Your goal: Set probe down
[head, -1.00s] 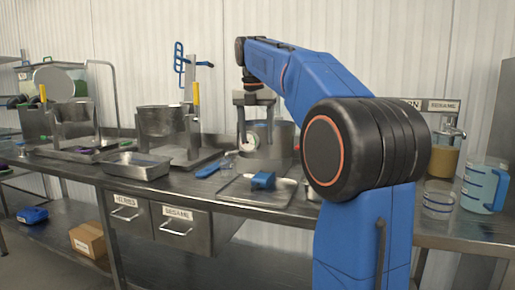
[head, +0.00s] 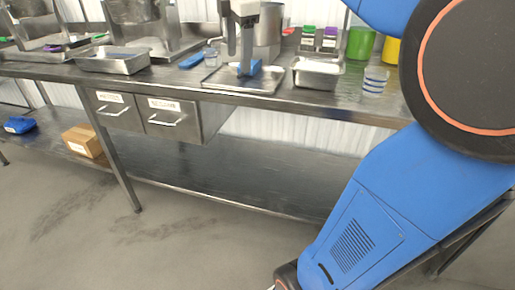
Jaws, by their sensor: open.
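My gripper (head: 240,58) is open and points down over a shallow metal tray (head: 225,83) on the steel counter. A small blue item (head: 255,66) lies on the tray, right at the fingertips and partly hidden by them. I cannot tell whether the fingers touch it. No slim probe stem can be made out, so I cannot tell whether this blue item is the probe.
A metal pan (head: 318,74) stands right of the tray, with a clear measuring cup (head: 375,82) beyond it. A blue-handled tool (head: 193,60) and a small glass (head: 211,56) are to the left. Another pan (head: 112,63) stands farther left. A pot (head: 268,25) is behind.

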